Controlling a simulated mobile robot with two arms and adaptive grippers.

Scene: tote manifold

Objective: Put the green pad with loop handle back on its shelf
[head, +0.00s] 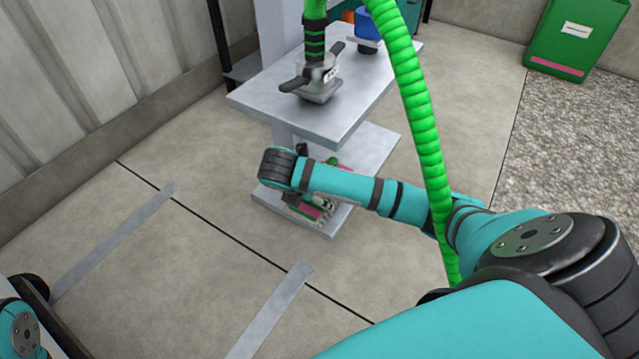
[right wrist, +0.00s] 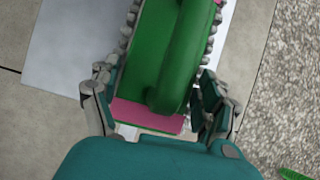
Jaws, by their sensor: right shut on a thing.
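The green pad with loop handle (right wrist: 150,45) fills the upper middle of the right wrist view, with a row of grey knobs along its edges and a pink strip (right wrist: 145,117) at its near end. My right gripper (right wrist: 160,92) has a finger on each side of the pad and is shut on it. In the head view, my right gripper (head: 318,206) and the pad's pink part (head: 311,211) are at the lower shelf (head: 375,148) of a grey stand. My arm hides most of the pad there. I cannot tell whether the pad touches the shelf. My left gripper is not in view.
The stand's upper shelf (head: 390,75) overhangs the lower one and carries a grey handled tool (head: 315,80) with a green hose (head: 420,120) and a blue container (head: 378,22). A green bin (head: 575,40) stands at the upper right.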

